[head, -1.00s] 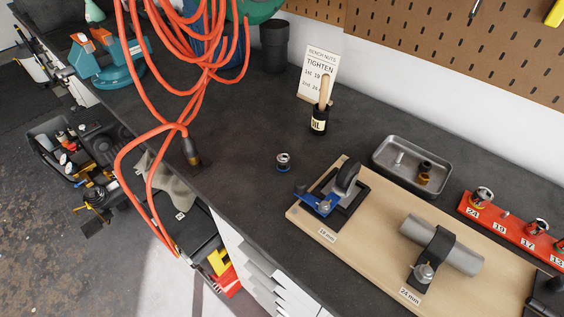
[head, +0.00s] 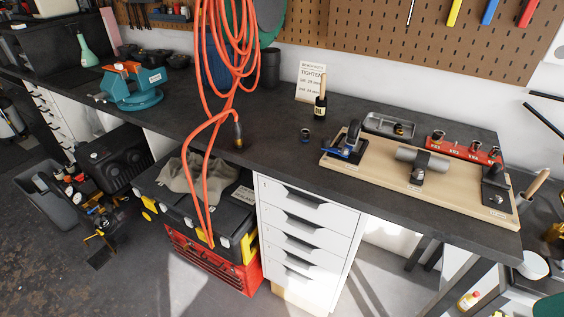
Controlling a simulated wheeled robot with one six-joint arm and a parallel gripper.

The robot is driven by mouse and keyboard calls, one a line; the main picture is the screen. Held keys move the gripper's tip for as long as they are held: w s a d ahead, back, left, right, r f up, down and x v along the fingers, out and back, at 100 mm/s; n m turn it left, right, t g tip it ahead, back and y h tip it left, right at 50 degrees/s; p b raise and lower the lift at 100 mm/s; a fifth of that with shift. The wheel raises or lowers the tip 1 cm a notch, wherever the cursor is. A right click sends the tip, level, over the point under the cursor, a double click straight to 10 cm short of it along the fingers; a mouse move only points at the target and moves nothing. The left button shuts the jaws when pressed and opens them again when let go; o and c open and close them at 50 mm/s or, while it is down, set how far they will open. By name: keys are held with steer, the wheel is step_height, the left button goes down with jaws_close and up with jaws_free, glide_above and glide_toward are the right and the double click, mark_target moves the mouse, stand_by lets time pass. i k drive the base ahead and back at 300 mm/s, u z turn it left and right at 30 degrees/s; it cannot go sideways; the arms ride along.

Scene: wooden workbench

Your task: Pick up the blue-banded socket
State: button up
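The blue-banded socket (head: 305,136) is a small metal cylinder with a blue band. It stands by itself on the dark bench top, left of the wooden board (head: 400,183) and in front of the oil bottle (head: 320,107). Nothing touches it. My gripper is not in view.
An orange hose (head: 205,130) hangs in loops left of the socket, its end near the bench's front edge. A metal tray (head: 370,121), a red socket rail (head: 465,151) and a sign (head: 311,82) stand behind. Bare bench top surrounds the socket. White drawers (head: 305,225) are below.

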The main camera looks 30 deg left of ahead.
mark_target(305, 133)
steer(key=k, duration=0.45)
steer(key=u, duration=1.8)
steer(key=i, duration=2.1)
steer(key=z, duration=1.25)
